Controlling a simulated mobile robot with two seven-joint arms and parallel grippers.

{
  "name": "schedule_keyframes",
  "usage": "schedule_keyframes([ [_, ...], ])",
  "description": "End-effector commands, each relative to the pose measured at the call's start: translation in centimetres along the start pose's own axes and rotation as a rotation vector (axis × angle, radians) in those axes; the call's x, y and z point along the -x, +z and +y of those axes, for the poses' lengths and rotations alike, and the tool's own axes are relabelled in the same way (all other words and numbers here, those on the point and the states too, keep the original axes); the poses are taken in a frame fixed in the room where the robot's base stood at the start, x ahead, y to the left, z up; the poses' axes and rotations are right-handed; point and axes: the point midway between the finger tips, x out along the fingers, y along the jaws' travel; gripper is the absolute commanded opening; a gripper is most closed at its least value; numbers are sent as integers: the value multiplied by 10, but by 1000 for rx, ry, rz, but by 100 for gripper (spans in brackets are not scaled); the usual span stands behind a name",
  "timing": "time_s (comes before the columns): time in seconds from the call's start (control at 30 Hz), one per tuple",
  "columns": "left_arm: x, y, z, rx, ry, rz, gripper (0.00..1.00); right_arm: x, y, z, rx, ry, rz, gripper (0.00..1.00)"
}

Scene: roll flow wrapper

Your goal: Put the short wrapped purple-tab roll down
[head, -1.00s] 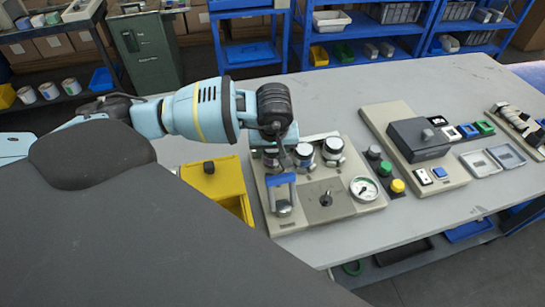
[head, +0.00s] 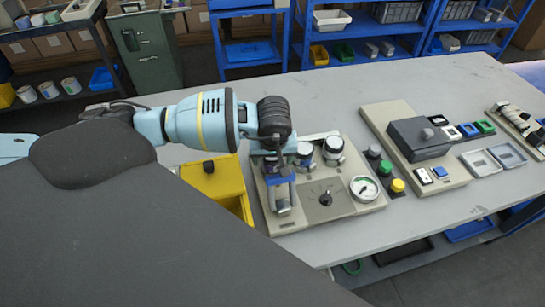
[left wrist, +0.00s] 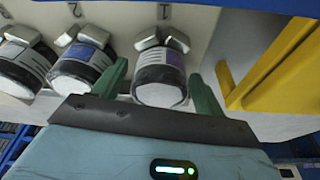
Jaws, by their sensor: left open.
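My left gripper (head: 277,165) is over the left end of the row of rolls on the beige station (head: 302,222). In the left wrist view its two green fingers (left wrist: 158,92) stand apart on either side of a short dark-wrapped roll (left wrist: 160,78) with a pale greyish-purple label and a white end. This roll sits against a metal holder; I cannot tell whether the fingers touch it. In the head view the gripper hides it. A roll with a blue-purple label (left wrist: 84,68) is beside it, then a third roll (left wrist: 20,65). My right gripper is not in view.
A yellow bin (head: 228,180) stands just left of the station. A blue-topped clear piece (head: 283,197), a dial (head: 364,188) and a black knob (head: 326,198) are on the station's front part. The back of the grey table (head: 330,95) is clear.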

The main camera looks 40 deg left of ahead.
Motion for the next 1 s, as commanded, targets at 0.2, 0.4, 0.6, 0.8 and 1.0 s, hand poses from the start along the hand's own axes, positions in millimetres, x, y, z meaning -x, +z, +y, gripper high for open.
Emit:
schedule_keyframes([
  [0.2,9,-2,0,0,2,2,72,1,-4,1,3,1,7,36],
  [0.4,43,-2,1,-1,4,4,72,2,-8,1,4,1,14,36],
  [0.6,84,-2,1,-1,5,3,72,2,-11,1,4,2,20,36],
  [0.8,112,-2,1,0,3,2,72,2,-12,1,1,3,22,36],
  [1.0,123,-1,0,0,1,1,72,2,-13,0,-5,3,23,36],
])
